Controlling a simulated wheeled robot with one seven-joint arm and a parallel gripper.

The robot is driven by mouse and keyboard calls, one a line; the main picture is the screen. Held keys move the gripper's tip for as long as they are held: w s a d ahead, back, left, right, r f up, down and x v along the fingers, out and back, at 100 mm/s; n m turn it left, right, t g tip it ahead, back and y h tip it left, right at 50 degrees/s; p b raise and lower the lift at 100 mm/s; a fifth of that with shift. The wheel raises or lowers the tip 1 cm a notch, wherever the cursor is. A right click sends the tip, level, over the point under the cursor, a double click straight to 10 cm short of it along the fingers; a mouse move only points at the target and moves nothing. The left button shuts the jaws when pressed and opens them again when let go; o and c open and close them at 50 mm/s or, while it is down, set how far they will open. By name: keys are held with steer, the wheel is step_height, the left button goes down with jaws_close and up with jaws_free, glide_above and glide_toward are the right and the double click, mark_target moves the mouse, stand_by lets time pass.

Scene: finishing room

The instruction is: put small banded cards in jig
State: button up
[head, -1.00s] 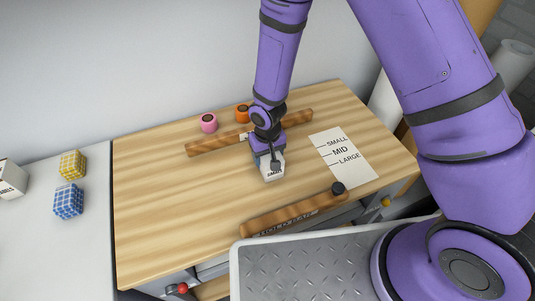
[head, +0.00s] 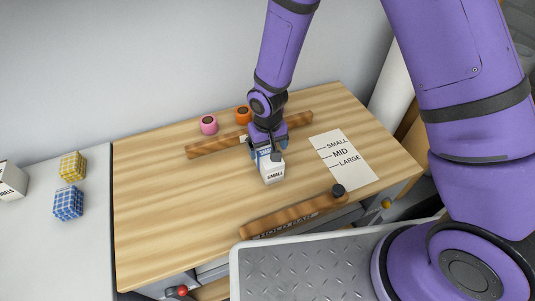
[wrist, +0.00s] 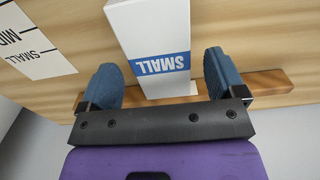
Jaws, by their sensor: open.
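The small banded cards (head: 272,174) are a white block marked SMALL with a blue band, standing on the wooden bench top in front of the back wooden bar (head: 215,144). In the wrist view the block (wrist: 150,28) reaches in between my two blue fingers, with a gap on each side. My gripper (head: 267,145) is open at the block's back end, and it also shows in the wrist view (wrist: 162,80). Part of the block is hidden by the gripper in the head view. I cannot tell which part is the jig.
A white sheet (head: 342,170) marked SMALL, MID, LARGE lies to the right. A front bar (head: 292,215) with a black knob (head: 338,190) lies near the edge. Pink (head: 208,125) and orange (head: 242,114) rolls stand behind. Patterned cubes (head: 69,203) sit on the left table. The bench's left is clear.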

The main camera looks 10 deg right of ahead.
steer(key=shift+d+r, duration=0.1)
steer(key=shift+r, duration=3.75)
steer(key=s+d+r+m+t, duration=0.1)
steer(key=d+r, duration=0.6)
steer(key=r, duration=0.4)
steer(key=s+d+r+m+t, duration=0.1)
steer(key=s+d+r+t, duration=0.1)
steer(key=d+r, duration=0.7)
steer(key=s+d+r+t, duration=0.1)
steer(key=s+d+r, duration=0.3)
steer(key=s+r, duration=0.2)
steer(key=s+d+r+m+t, duration=0.1)
steer(key=s+d+r, duration=0.3)
steer(key=s+r, duration=0.3)
steer(key=s, duration=0.3)
steer(key=shift+s+d+r, duration=0.15)
steer(key=shift+s+d, duration=0.05)
steer(key=shift+d, duration=0.1)
